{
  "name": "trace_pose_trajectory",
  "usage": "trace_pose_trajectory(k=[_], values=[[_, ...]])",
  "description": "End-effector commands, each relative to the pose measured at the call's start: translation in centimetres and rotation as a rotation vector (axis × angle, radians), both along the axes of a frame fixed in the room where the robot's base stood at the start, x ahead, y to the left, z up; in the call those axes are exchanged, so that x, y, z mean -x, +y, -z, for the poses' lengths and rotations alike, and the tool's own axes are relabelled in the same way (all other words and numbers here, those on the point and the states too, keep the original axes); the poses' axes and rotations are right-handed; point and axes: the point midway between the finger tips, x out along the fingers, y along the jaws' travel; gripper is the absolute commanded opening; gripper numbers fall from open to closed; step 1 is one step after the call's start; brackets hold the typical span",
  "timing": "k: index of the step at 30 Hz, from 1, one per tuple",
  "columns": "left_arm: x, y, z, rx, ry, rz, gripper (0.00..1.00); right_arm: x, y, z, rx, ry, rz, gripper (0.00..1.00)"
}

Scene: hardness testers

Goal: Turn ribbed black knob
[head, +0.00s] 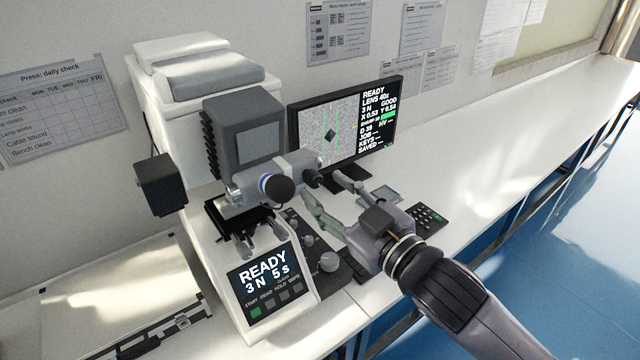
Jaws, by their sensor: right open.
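The hardness tester is a white machine (165,105) with a dark grey head. A round black knob (279,189) faces forward at the end of a pale barrel below the head. A smaller black knob-like end (312,178) sits to its right, close to my right gripper's fingertips. Ribs cannot be made out clearly on either. My right gripper (324,188) is open, with its two fingers pointing up and left toward these parts. Nothing shows between the fingers, and contact cannot be told. My left gripper is out of view.
A monitor (388,112) stands behind the gripper. The tester's front panel (264,284) reads READY. A control box with a grey dial (329,262) sits below the gripper, and a keypad (427,216) lies to its right. The bench (520,125) is clear farther right.

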Motion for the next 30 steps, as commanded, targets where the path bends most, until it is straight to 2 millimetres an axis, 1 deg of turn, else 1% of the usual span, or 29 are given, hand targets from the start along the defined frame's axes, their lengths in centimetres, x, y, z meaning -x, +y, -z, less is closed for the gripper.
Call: trace_pose_trajectory(k=[1,3,6,9,22,24,26,27,29,30], values=[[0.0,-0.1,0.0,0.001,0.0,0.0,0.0,0.8,-0.6,0.1,0.001,0.002,0.001,0.42],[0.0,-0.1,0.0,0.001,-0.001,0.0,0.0,1.7,-1.2,0.1,0.002,0.001,0.0,0.42],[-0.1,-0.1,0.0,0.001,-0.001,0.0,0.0,2.6,-2.0,0.1,0.001,0.002,0.001,0.42],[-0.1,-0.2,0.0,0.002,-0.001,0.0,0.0,3.2,-2.3,0.1,0.001,0.001,0.0,0.42],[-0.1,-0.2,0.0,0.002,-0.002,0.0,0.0,3.3,-2.4,0.0,0.0,0.0,0.0,0.42],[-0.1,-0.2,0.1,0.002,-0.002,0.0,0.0,3.2,-2.5,0.2,0.001,0.003,0.003,0.42],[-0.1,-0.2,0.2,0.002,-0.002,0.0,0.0,2.6,-2.7,1.1,0.003,0.015,0.015,0.42],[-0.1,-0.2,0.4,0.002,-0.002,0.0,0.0,1.8,-3.0,2.1,0.003,0.03,0.029,0.42],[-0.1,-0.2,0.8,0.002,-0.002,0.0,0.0,0.3,-3.6,4.4,0.007,0.064,0.058,0.42],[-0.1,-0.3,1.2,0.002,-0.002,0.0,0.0,-0.9,-4.2,6.5,0.012,0.092,0.085,0.42]])
